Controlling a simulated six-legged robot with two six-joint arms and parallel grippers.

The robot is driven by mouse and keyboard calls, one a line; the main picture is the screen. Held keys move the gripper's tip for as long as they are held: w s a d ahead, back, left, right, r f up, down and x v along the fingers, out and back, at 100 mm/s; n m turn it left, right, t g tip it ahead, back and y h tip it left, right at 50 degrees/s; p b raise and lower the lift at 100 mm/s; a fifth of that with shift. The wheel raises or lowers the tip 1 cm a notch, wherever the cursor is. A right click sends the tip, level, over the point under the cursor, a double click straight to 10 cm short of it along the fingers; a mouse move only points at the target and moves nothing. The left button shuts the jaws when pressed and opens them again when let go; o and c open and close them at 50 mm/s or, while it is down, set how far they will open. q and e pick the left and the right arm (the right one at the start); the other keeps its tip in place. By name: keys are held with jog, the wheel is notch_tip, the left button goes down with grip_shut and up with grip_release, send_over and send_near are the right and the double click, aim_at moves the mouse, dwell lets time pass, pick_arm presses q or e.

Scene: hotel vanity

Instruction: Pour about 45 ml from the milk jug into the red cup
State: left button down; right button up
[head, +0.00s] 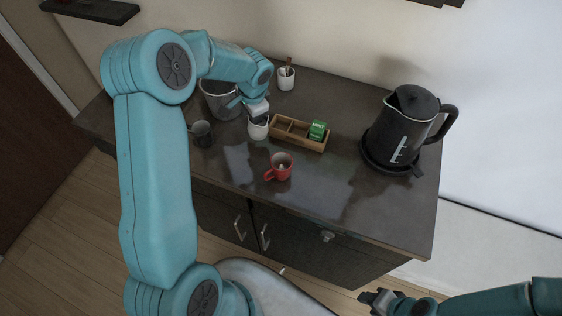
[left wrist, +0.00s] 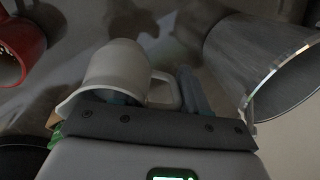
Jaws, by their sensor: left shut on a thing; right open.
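The white milk jug (head: 258,130) is under my left gripper (head: 257,113), left of the wooden box. My left gripper is shut on the jug; in the left wrist view the jug (left wrist: 112,66) shows its spout and handle close to the jaws. I cannot tell whether its base touches the counter. The red cup (head: 279,170) stands upright on the counter, in front and to the right of the jug, with something pale inside. Part of it shows at the left of the left wrist view (left wrist: 22,48). My right gripper (head: 378,299) is open and empty, low in front of the counter.
A metal bucket (head: 218,103) stands behind the jug and a grey mug (head: 202,134) to its left. A wooden box (head: 302,142) holds a green packet (head: 317,130). A black kettle (head: 402,125) stands at right. The counter's front right is clear.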

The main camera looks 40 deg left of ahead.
aim_at(263, 126)
pick_arm(q)
jog(key=f+b, duration=0.1)
jog(key=b, duration=0.2)
jog(key=d+f+y+b, duration=0.1)
jog(key=b, duration=0.2)
jog(key=f+y+b, duration=0.1)
jog(key=b, duration=0.2)
jog(key=shift+s+d+f+t, duration=0.3)
jog(key=shift+f+t, duration=0.05)
jog(key=shift+t, duration=0.05)
jog(key=d+r+y+b, duration=0.1)
jog(key=b, duration=0.1)
jog(key=s+d+r+t+y+b, duration=0.1)
jog(key=b, duration=0.2)
jog(key=shift+d+r+y, duration=0.15)
jog(key=shift+r+y, duration=0.15)
jog(key=shift+d+r+y+b, duration=0.2)
jog(key=shift+r+y+b, duration=0.15)
jog(key=shift+y+b, duration=0.2)
jog(key=shift+s+d+r+t+y+b, duration=0.3)
jog(key=shift+r+t+y+b, duration=0.15)
jog(key=shift+r+b, duration=0.15)
jog(key=shift+w+r, duration=0.1)
jog(key=shift+r, duration=0.05)
jog(key=shift+d+r+y+b, duration=0.15)
jog(key=shift+r+y+b, duration=0.15)
jog(key=shift+y, duration=0.2)
jog(key=shift+t, duration=0.25)
jog(key=shift+r+y, duration=0.2)
jog(key=shift+y, duration=0.1)
